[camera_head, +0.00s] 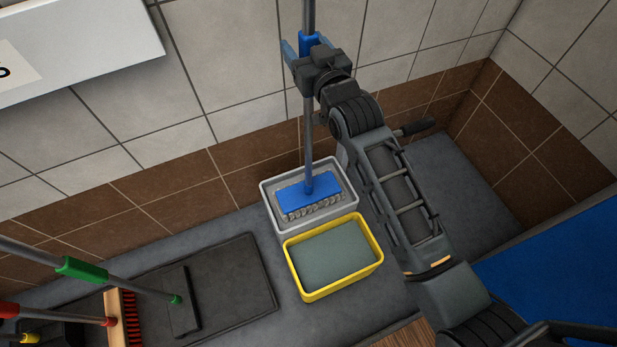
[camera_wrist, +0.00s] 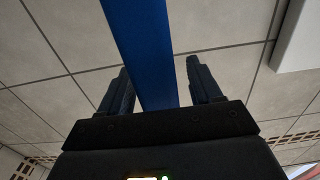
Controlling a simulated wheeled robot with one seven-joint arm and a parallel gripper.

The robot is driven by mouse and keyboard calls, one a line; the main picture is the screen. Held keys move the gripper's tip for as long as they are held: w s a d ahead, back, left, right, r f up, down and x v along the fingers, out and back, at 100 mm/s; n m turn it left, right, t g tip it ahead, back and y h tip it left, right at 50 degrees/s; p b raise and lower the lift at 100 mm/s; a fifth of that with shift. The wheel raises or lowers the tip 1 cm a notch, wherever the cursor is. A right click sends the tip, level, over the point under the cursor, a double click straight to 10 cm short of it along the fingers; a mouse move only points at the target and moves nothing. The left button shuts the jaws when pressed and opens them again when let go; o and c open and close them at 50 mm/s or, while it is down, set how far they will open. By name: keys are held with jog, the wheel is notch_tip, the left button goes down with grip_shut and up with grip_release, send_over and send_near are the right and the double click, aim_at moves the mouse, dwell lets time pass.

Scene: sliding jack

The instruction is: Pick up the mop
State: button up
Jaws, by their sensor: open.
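The mop has a blue flat head (camera_head: 310,197) with a grey fringe, resting in a grey bin. Its grey handle (camera_head: 308,140) rises nearly upright and has a blue grip section (camera_head: 309,41) higher up. My gripper (camera_head: 300,47) is at that blue section, with its fingers around it. In the wrist view the blue section (camera_wrist: 142,50) passes between the two dark fingers of my gripper (camera_wrist: 160,85), with gaps on both sides. The gripper is open. The top end of the handle is out of the head view.
The grey bin (camera_head: 352,211) stands by the tiled wall. A yellow-rimmed bin (camera_head: 375,262) is in front of it. A white panel (camera_head: 90,30) is upper left.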

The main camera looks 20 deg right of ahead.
jog(key=c, duration=1.2)
jog(key=shift+r, duration=0.2)
